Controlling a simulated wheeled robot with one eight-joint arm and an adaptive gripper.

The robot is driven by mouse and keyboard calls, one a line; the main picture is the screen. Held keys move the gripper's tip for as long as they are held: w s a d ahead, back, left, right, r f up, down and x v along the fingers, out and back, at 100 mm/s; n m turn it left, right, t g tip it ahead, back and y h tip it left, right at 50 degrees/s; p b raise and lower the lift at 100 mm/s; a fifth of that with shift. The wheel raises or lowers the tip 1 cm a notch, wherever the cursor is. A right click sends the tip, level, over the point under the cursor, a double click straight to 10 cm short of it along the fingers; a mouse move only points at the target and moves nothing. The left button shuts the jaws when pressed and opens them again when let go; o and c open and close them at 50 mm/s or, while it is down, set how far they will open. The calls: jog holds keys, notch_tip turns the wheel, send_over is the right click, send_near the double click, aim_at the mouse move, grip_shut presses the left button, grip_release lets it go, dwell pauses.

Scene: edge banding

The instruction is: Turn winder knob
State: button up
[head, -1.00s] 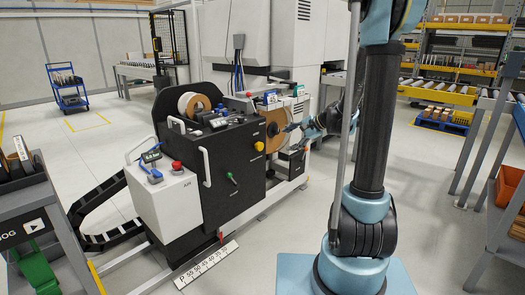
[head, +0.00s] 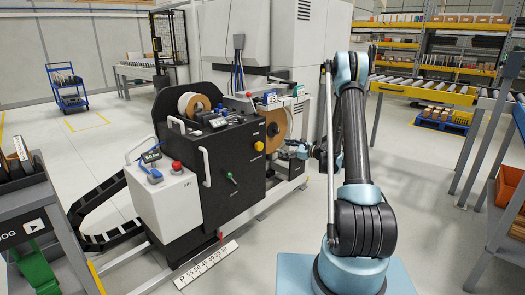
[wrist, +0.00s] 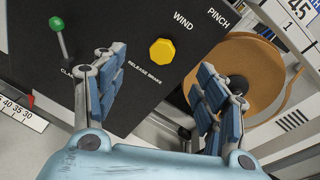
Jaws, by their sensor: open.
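A yellow faceted knob (head: 259,146) sits on the machine's black panel; in the wrist view it (wrist: 163,52) is beside the words WIND and RELEASE BRAKE. A black knob (head: 272,129) sits at the hub of a brown reel to its right and also shows in the wrist view (wrist: 236,88), partly behind the right finger. I cannot tell which is the winder knob. My gripper (head: 296,149) is open and empty, to the right of both knobs in the head view. In the wrist view its fingers (wrist: 158,98) are apart, with the yellow knob above the gap; neither finger visibly touches it.
A green-tipped lever (wrist: 57,28) stands left of the yellow knob in the wrist view. The brown reel (wrist: 258,65) and metal bracketry lie close to the right finger. A white control box (head: 165,200) stands at the machine's front left. The floor in front is clear.

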notch_tip(320, 180, down, 5)
jog(key=w+m+t+y, duration=0.1)
jog(key=w+m, duration=0.1)
jog(key=m, duration=0.1)
send_near(261, 147)
jog(key=x, duration=0.9)
jog(key=shift+w+a, duration=0.1)
jog(key=shift+a, duration=0.05)
